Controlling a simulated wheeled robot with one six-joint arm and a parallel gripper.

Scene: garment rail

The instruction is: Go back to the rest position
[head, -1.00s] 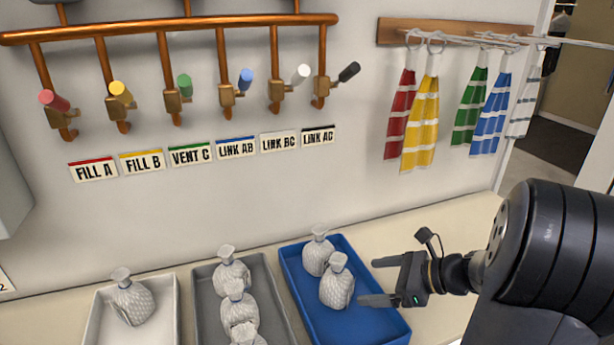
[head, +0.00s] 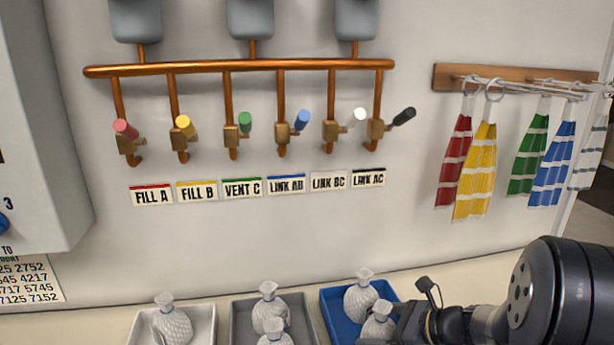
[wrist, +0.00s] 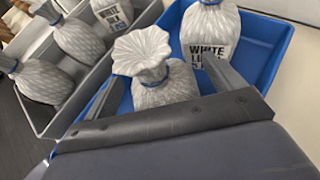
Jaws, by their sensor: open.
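My gripper (wrist: 158,92) is open. In the wrist view its two fingers stand to either side of a white sack (wrist: 165,88) in the blue tray (wrist: 262,45), with no clear sign of gripping. In the head view the gripper is at the lower right, beside the near sack (head: 378,322) of the blue tray (head: 336,300), with its fingertips hidden or cut off by the frame. A second sack (head: 361,296) stands behind it in the same tray, and also shows in the wrist view (wrist: 210,35) with a printed label.
A grey tray (head: 238,322) with sacks and a white tray (head: 203,322) with one sack stand to the left. Copper pipes (head: 240,68) with coloured valve handles run along the wall. Striped cloths (head: 475,170) hang from a wooden rail (head: 500,76) at right.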

